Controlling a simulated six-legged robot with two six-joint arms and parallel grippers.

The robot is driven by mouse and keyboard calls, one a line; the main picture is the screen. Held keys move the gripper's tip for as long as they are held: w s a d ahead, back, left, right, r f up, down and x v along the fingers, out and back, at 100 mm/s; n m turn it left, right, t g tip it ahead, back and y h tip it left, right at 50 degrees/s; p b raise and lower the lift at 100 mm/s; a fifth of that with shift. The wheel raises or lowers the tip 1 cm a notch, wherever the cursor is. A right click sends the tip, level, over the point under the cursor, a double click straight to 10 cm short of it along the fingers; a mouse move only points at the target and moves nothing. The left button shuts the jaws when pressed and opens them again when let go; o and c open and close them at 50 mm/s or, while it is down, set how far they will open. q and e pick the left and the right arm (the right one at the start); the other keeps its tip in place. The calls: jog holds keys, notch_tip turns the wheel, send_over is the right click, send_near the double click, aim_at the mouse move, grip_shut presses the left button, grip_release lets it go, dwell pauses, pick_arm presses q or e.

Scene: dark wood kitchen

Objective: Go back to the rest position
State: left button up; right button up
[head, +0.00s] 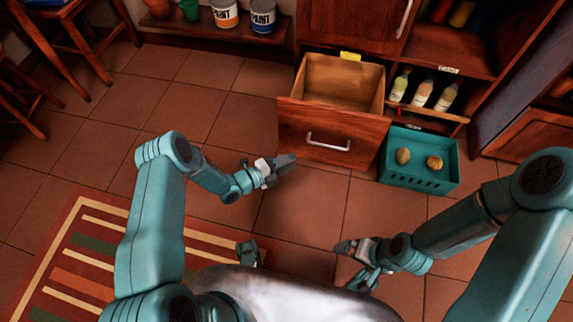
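My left gripper (283,164) is in the middle of the head view, in front of the open wooden drawer (333,134) and to the left of its metal handle. It holds nothing that I can see. Its fingers look close together, but the gap is too small to judge. My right gripper (344,247) is lower, above the tiled floor near my body, pointing left. I see nothing in it, and I cannot tell whether its fingers are apart. The drawer is pulled out and looks empty inside.
A teal crate (418,185) with two round yellowish items stands on the floor right of the drawer. Several bottles (423,94) stand on the cabinet shelf. Paint cans (263,16) sit on a low shelf. Wooden stools are at upper left, a striped rug (68,268) at lower left. Tiled floor between is clear.

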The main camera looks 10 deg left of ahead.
pick_arm(q)
jog(key=shift+d, duration=0.1)
pick_arm(e)
jog(key=shift+s, duration=0.1)
dwell(0.4)
pick_arm(q)
notch_tip(320, 180, up, 9)
jog(key=n+y, duration=0.3)
jog(key=n, duration=0.3)
jog(key=s+a+f+n+g+y, duration=0.15)
jog(key=s+n+g, duration=0.35)
jog(key=s+n, duration=0.7)
jog(key=s+f+n+g+y, duration=0.3)
jog(key=s+n+g, duration=0.3)
jog(key=s+n, duration=0.6)
notch_tip(320, 180, up, 32)
jog(key=s+m+p, duration=0.2)
jog(key=p, duration=3.1)
jog(key=shift+s+d+f, duration=0.25)
jog(key=shift+s+d, duration=0.1)
pick_arm(e)
notch_tip(320, 180, up, 32)
jog(key=s+a, duration=0.1)
jog(key=shift+r+n, duration=0.2)
jog(key=shift+n, duration=0.1)
jog(key=shift+a, duration=0.1)
